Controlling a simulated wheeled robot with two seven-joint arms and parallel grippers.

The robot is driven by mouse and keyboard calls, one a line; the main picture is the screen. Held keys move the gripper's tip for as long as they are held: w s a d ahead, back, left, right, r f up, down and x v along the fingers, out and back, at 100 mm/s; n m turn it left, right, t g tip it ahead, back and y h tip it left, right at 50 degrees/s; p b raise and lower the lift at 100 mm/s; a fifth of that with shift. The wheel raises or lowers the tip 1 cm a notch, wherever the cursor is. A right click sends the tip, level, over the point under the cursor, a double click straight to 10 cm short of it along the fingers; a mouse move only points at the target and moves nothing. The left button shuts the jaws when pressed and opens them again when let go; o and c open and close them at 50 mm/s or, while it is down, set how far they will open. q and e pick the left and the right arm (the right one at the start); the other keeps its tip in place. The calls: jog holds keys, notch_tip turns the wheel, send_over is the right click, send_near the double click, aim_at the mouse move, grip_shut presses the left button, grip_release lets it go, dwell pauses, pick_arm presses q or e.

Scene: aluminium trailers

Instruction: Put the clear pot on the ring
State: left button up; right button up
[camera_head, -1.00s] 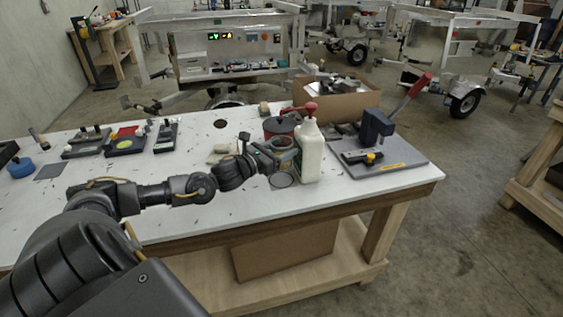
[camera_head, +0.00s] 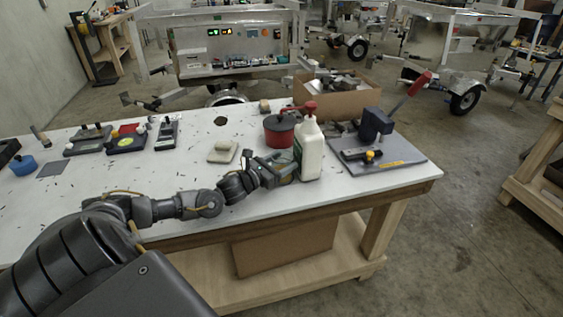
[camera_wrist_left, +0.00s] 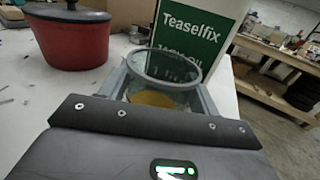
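The clear pot (camera_wrist_left: 166,70) is a glass jar with a round open rim and something amber in its bottom. In the left wrist view it stands between the two fingers of my left gripper (camera_wrist_left: 160,95), which close against its sides. In the head view my left gripper (camera_head: 284,170) is low over the table, just left of the white bottle, and mostly hides the pot. The ring is hidden behind the gripper and pot, so I cannot tell whether the pot touches it. My right gripper is not in view.
The white bottle (camera_head: 310,152) with a red pump stands close beside the pot; its green label (camera_wrist_left: 190,35) reads Teaselfix. A red pot with a dark lid (camera_head: 279,131) stands behind. A grey press base (camera_head: 392,168) lies right. The table's left middle is clear.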

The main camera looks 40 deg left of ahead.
pick_arm(q)
jog(key=shift+o, duration=0.9)
jog(key=shift+s, duration=0.1)
jog(key=s, duration=0.3)
jog(key=s+a, duration=0.1)
jog(key=s, duration=0.3)
jog(key=s+b, duration=0.1)
jog(key=s, duration=0.2)
jog(key=shift+s+a, duration=0.2)
jog(key=shift+a, duration=0.15)
jog(key=shift+s+a, duration=0.15)
jog(key=shift+s, duration=0.5)
jog(key=shift+r, duration=0.1)
